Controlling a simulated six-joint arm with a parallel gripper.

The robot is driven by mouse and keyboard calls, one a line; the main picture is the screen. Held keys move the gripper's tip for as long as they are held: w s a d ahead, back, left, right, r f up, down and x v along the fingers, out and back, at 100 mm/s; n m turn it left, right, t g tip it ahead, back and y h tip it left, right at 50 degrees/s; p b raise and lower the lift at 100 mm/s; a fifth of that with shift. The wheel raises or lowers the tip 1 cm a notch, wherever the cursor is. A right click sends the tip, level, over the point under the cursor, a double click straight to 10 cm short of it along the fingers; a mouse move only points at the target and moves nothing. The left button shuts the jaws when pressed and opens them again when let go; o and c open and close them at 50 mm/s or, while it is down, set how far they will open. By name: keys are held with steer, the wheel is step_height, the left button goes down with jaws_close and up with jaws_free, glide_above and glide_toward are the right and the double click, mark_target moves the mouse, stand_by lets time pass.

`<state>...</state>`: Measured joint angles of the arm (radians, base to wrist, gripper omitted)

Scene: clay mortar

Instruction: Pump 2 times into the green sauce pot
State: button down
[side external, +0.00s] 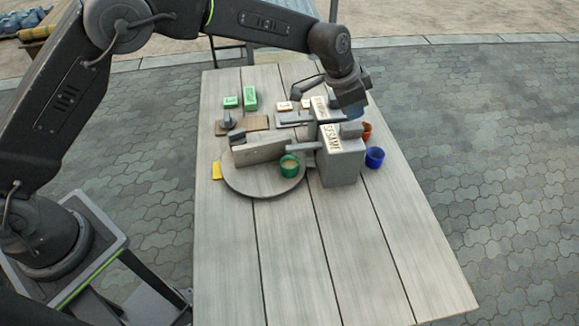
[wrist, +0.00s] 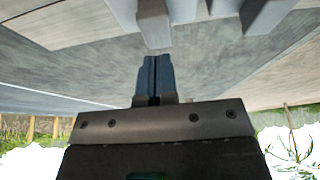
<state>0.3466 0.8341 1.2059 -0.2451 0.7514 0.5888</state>
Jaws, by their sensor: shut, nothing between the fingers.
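The green sauce pot (side external: 289,172) stands at the right edge of a round grey turntable (side external: 245,188), its inside looking tan. A grey box dispenser marked SESAME (side external: 343,165) stands right of it, with its spout (side external: 301,147) reaching left over or beside the pot. A grey block, apparently the pump head (side external: 351,130), sits on its top. Another labelled dispenser (side external: 320,108) stands behind. My gripper (side external: 351,108) is shut and empty, just above and behind the SESAME pump head; contact cannot be told. In the wrist view its blue fingers (wrist: 155,70) are together.
A blue pot (side external: 375,157) and an orange pot (side external: 367,130) stand right of the dispensers. A grey upright panel (side external: 259,151) stands on the turntable. The table's front (side external: 330,270) is clear.

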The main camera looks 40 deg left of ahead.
steer(key=shift+r, duration=2.25)
steer(key=s+a+r+n+t+y, duration=0.1)
steer(key=s+a+r+n, duration=0.3)
steer(key=s+a+r, duration=1)
steer(key=s+a+f+n, duration=0.1)
steer(key=s+a, duration=0.2)
steer(key=s, duration=0.4)
steer(key=s+a+f+n+t+y, duration=0.1)
steer(key=s+a+n, duration=0.1)
steer(key=s, duration=0.5)
steer(key=s+a+f+n+y, duration=0.1)
steer(key=s+a+f+n, duration=0.1)
steer(key=s+a, duration=0.2)
steer(key=s, duration=0.3)
steer(key=shift+s+a, duration=0.2)
steer(key=shift+s, duration=0.05)
